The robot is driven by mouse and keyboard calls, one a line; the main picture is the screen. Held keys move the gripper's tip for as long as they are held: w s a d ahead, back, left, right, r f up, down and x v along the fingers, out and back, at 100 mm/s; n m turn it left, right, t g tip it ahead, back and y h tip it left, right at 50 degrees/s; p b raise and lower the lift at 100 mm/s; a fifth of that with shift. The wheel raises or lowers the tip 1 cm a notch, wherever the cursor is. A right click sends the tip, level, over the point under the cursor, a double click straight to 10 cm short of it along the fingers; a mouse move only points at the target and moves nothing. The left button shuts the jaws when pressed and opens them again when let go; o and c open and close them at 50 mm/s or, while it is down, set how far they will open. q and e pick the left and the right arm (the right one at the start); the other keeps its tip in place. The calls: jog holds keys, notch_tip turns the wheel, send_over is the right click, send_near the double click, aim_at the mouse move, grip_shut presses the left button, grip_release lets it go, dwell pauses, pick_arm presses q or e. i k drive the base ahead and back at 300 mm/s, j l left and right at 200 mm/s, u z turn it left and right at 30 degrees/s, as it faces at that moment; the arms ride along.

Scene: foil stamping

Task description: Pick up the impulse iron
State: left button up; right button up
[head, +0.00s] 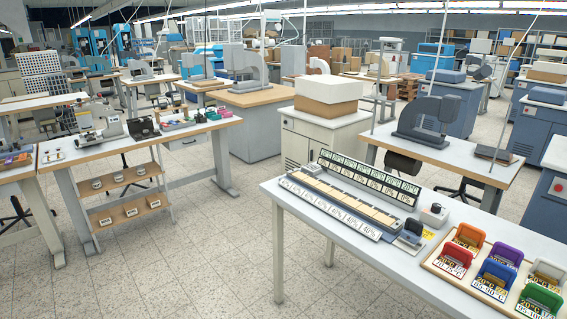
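Neither of my grippers shows in the head view. I cannot tell for certain which thing is the impulse iron. A small dark grey and blue device (411,235) sits at the right end of the long labelled strip on the near white table, and may be it. A small pale device with a dark top (434,214) stands just behind it, apart from it. Nothing is seen holding either one.
The near white table (322,228) carries a long rack with percent and temperature labels (366,180) and a tray of coloured holders (432,262). A left bench (160,135) holds several small machines. Tiled floor (190,265) is clear between them.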

aim_at(412, 234)
jog(key=i+j+z, duration=0.1)
jog(key=i+z, duration=0.2)
jog(key=i, duration=0.2)
jog(key=i+j+z, duration=0.2)
jog(key=i+z, duration=0.15)
jog(key=i, duration=0.15)
